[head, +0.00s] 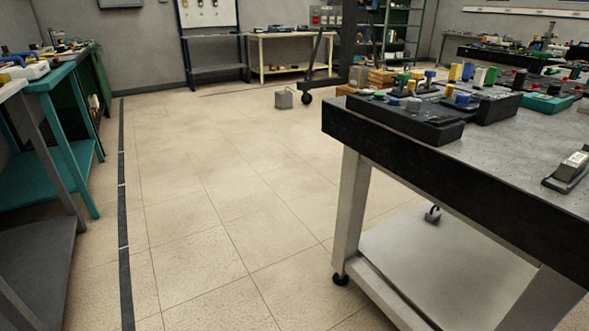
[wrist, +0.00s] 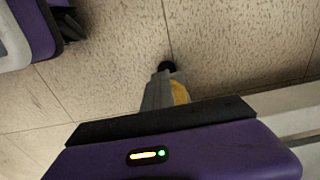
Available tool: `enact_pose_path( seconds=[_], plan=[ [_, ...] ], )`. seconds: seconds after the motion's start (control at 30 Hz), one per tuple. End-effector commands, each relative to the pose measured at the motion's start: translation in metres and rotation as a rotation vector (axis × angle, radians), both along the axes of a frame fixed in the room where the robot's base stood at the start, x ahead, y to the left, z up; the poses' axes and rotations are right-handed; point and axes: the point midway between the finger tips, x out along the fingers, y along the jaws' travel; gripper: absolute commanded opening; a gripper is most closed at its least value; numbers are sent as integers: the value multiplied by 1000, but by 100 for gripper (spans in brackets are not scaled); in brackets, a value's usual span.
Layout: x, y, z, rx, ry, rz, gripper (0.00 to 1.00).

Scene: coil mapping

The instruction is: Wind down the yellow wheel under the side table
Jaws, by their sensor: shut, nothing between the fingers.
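The side table (head: 352,133) stands at the right of the head view, with a dark top edge, pale legs and a pale lower shelf. No yellow wheel shows under it there. In the wrist view, the purple and black body of my gripper fills the bottom. Its grey fingers taper to a dark tip (wrist: 167,68) and are shut, pointing toward the floor. A yellow patch (wrist: 180,93), perhaps the wheel, shows just right of the fingers, mostly hidden; I cannot tell whether they touch. My gripper is outside the head view.
A pale rail (wrist: 285,98) runs at the right of the wrist view. A black foot (head: 341,280) carries the table's near leg. A teal bench (head: 62,100) stands at the left, and a small grey box (head: 284,99) sits on the far floor. The tiled aisle between is clear.

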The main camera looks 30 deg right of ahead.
Motion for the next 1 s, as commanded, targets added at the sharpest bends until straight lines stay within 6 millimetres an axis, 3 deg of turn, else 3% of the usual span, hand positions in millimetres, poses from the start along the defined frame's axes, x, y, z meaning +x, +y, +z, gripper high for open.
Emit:
enact_pose_path(
  seconds=[0.67, 1.0],
  plan=[
    [20, 1, 2, -2, -2, 2, 0],
    [19, 8, 2, 0, 0, 1, 0]
  ],
)
